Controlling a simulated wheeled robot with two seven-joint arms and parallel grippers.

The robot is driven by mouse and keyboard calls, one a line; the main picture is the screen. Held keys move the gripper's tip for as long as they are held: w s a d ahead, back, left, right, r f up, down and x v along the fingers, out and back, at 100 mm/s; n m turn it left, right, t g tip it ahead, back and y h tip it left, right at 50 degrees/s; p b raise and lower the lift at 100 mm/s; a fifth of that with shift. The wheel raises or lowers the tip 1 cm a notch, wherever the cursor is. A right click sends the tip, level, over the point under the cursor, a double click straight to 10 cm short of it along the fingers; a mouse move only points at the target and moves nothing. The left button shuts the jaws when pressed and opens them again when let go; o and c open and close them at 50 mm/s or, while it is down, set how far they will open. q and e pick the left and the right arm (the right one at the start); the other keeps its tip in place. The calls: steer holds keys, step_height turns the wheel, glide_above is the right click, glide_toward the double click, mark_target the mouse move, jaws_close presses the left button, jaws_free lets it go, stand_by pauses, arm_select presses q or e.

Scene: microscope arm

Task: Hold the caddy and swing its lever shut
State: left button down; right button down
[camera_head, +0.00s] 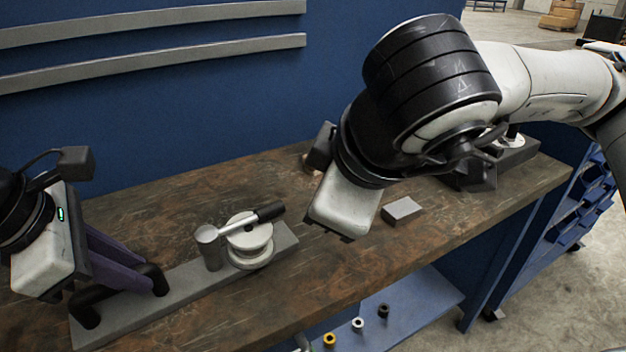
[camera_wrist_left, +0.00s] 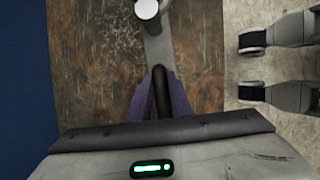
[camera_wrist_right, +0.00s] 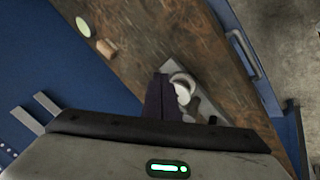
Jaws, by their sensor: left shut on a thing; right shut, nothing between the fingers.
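The caddy is a long grey base plate (camera_head: 125,318) on the bench with a black arched handle (camera_head: 90,310) at its left end. A grey post (camera_head: 208,248) and a white round disc (camera_head: 250,245) stand at its right part. The lever (camera_head: 268,213) crosses over the disc, its black grip pointing right and slightly back. My left gripper (camera_head: 140,282) is shut on the handle, and its purple fingers also flank it in the left wrist view (camera_wrist_left: 160,95). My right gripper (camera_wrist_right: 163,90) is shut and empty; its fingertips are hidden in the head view. In the right wrist view the disc (camera_wrist_right: 182,90) shows beside them.
A small grey block (camera_head: 403,210) lies on the wooden bench (camera_head: 330,280) right of the caddy. A dark device (camera_head: 515,150) stands at the bench's right end. A blue wall (camera_head: 200,110) closes the back. A lower blue shelf (camera_head: 410,305) holds several small rings.

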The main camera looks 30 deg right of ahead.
steer(key=shift+s+d+r, duration=0.25)
steer(key=shift+s+r, duration=0.1)
steer(key=shift+r, duration=0.2)
steer(key=shift+s+d+r, duration=0.25)
steer(key=shift+s+r, duration=0.1)
steer(key=shift+r, duration=0.25)
steer(key=shift+s+d+r, duration=0.25)
steer(key=shift+s+r, duration=0.1)
steer(key=shift+r, duration=0.2)
arm_select(q)
steer(key=shift+w, duration=0.1)
steer(key=c, duration=1.5)
jaws_free()
steer(key=shift+c, duration=0.2)
